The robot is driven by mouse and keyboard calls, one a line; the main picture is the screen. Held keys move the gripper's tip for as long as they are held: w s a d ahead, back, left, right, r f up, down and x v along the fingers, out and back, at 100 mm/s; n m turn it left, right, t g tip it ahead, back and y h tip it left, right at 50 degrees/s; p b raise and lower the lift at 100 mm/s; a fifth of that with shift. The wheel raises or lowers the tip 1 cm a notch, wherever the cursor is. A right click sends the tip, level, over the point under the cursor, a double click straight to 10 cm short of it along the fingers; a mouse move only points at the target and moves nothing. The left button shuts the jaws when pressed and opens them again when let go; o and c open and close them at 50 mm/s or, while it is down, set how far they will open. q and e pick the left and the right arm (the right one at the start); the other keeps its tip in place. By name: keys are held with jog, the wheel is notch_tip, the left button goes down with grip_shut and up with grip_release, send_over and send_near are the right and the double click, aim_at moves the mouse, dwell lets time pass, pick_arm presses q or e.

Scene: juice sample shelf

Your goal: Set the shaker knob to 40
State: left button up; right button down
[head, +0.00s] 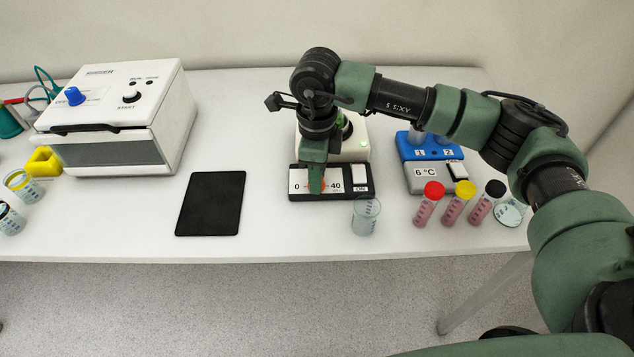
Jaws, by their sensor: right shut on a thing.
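The shaker (357,150) is a pale device with a black front panel marked 0 on the left and 40 on the right. A white switch sits at the right of the panel. An orange knob (322,186) sits between the two marks, mostly hidden by my right gripper. My right gripper (316,187) points down in front of the shaker and is shut on the knob. Its arm comes in from the right. The knob's pointer is hidden, so I cannot tell its setting. My left gripper is not in view.
A clear beaker (366,216) stands just in front of the shaker. Red, yellow and black capped tubes (427,206) stand to the right, before a blue and grey 6 °C block (425,180). A black mat (211,204) and white centrifuge-like box (125,110) are left.

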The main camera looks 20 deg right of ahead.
jog(key=m+b, duration=0.2)
jog(key=m, duration=0.1)
jog(key=shift+f+m, duration=0.1)
jog(key=shift+m, duration=0.3)
jog(key=m+b, duration=0.2)
jog(key=m, duration=0.2)
jog(key=shift+b, duration=0.3)
jog(key=shift+w+r+m, duration=0.1)
jog(key=shift+r+m, duration=0.15)
jog(key=shift+m, duration=0.05)
jog(key=c, duration=1.1)
grip_release()
jog(key=shift+f, duration=0.1)
jog(key=shift+c, duration=0.2)
notch_tip(320, 180, up, 8)
jog(key=shift+f+b, duration=0.1)
jog(key=shift+b, duration=0.5)
